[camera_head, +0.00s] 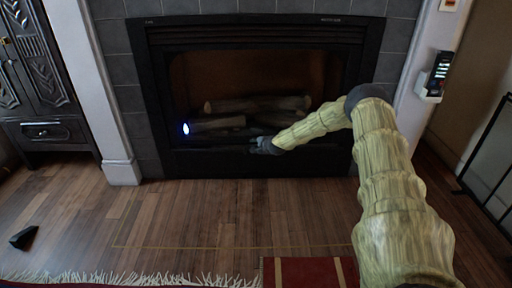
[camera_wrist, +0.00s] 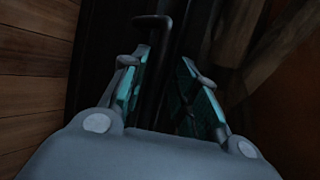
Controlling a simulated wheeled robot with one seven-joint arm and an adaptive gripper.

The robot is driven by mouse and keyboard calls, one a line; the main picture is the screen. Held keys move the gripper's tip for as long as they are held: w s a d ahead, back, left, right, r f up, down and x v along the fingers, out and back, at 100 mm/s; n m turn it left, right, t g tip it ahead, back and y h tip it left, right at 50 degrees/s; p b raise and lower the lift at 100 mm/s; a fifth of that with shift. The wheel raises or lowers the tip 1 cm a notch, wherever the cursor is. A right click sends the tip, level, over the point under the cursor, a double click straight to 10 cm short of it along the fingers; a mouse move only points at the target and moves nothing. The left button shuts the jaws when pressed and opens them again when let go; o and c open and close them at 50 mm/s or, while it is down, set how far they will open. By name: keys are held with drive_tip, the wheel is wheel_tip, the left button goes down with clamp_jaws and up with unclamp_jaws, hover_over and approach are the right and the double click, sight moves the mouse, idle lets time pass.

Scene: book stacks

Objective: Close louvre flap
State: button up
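A black fireplace (camera_head: 150,80) stands against the tiled wall, with a dark lower panel (camera_head: 220,163) under its opening. I cannot tell for sure which part is the louvre flap. My gripper (camera_head: 254,145) is at the lower front of the opening, close to the top of that panel. In the wrist view my gripper (camera_wrist: 166,62) is open, its two teal-padded fingers apart. A thin black rod with a bent end (camera_wrist: 152,20) runs between the fingers, nearer the left one. I cannot tell whether they touch it.
Logs (camera_head: 262,104) lie inside the opening, behind my gripper. A small bluish-white light (camera_head: 186,129) shows at the left. A carved dark cabinet (camera_head: 45,75) stands left and a black metal screen (camera_head: 487,150) right. The wooden floor (camera_head: 230,215) in front is mostly clear.

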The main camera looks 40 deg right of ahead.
idle(0.3)
drive_tip(key=v, duration=1.2)
idle(0.4)
idle(0.5)
